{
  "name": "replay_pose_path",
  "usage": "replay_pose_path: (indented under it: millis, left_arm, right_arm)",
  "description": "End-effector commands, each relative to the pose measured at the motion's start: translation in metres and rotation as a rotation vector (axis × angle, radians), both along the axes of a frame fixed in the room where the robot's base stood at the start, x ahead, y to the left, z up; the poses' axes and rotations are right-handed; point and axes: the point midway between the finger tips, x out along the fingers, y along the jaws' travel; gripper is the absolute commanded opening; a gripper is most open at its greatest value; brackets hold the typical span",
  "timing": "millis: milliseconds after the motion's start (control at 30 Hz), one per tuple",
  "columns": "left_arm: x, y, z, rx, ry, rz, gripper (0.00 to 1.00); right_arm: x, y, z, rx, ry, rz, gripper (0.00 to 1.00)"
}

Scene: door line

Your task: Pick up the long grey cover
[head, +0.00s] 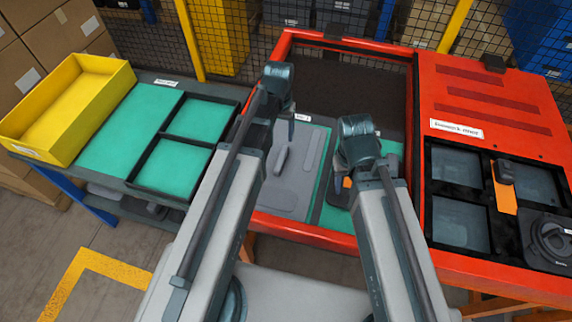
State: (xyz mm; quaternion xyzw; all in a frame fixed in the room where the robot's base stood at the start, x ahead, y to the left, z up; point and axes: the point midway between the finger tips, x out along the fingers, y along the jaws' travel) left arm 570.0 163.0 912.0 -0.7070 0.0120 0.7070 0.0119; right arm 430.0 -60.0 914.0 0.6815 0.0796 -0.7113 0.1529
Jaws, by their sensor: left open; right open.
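A grey panel (284,200) lies on the bench inside the red frame, between my two arms. An elongated grey raised piece (281,161) lies on it, and another long grey strip (314,156) shows near its right side. I cannot tell for sure which of these is the long grey cover. My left gripper (292,126) is above the panel's far edge, open, and seems to hold nothing. My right gripper (342,192) is to the right of the panel over the green mat, open, with a small orange patch (347,182) beside it. My arms hide parts of the panel and mat.
A red frame (330,241) edges the bench. At right, a red housing (490,100) has dark trays (460,222) and a black round part (550,238). At left, a side table holds a yellow bin (70,105) and green-floored trays (172,168). Wire mesh stands behind.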

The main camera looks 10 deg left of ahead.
Motion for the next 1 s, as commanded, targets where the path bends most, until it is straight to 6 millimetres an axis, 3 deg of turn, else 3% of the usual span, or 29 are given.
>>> replay_pose_path:
  millis: [500, 833, 1000]
  left_arm:
    - [0.0, 0.0, -0.074, 0.0, 0.0, 0.0, 0.68]
    - [0.0, 0.0, -0.079, 0.0, 0.0, 0.0, 0.68]
    - [0.002, 0.0, -0.093, 0.0, 0.0, 0.0, 0.68]
  right_arm:
    - [0.0, 0.0, -0.074, 0.0, 0.0, 0.0, 0.5]
    - [0.0, 0.0, -0.079, 0.0, 0.0, 0.0, 0.5]
    - [0.0, 0.0, -0.093, 0.0, 0.0, 0.0, 0.5]
